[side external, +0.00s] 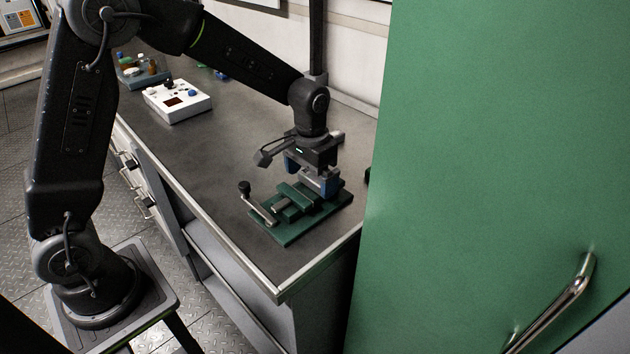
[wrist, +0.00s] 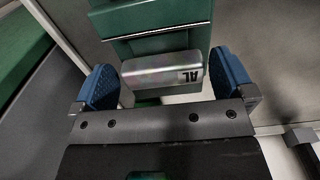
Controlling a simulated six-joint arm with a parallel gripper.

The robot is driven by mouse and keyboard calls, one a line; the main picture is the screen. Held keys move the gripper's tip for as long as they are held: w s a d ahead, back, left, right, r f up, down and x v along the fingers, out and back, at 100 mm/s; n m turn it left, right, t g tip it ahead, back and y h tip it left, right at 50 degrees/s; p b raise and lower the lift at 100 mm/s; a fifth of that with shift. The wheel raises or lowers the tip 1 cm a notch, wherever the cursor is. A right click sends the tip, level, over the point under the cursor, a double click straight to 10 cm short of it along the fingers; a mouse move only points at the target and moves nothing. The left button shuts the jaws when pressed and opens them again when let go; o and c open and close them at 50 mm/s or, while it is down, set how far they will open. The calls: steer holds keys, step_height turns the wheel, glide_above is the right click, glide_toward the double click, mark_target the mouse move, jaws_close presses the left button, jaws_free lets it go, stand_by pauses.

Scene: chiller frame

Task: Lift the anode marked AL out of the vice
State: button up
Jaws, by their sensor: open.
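The anode marked AL (wrist: 150,72) is a pale grey metal block with a label at its right end in the wrist view. It lies against the green vice (wrist: 150,20), between my gripper's two blue fingers. My gripper (wrist: 165,82) is open, with a finger to either side of the block and gaps visible. In the side external view my gripper (side external: 312,178) is low over the far right end of the green vice (side external: 282,236). The anode is hard to make out there behind the fingers.
The vice has a handle with a dark knob (side external: 244,187) at its left. A white control box (side external: 177,101) and a tray of bottles (side external: 142,75) stand farther left on the bench. A large green door (side external: 490,150) stands close on the right. The mid bench (side external: 215,145) is clear.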

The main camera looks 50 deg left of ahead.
steer(key=shift+f, duration=0.45)
steer(key=c, duration=0.7)
steer(key=shift+r, duration=0.15)
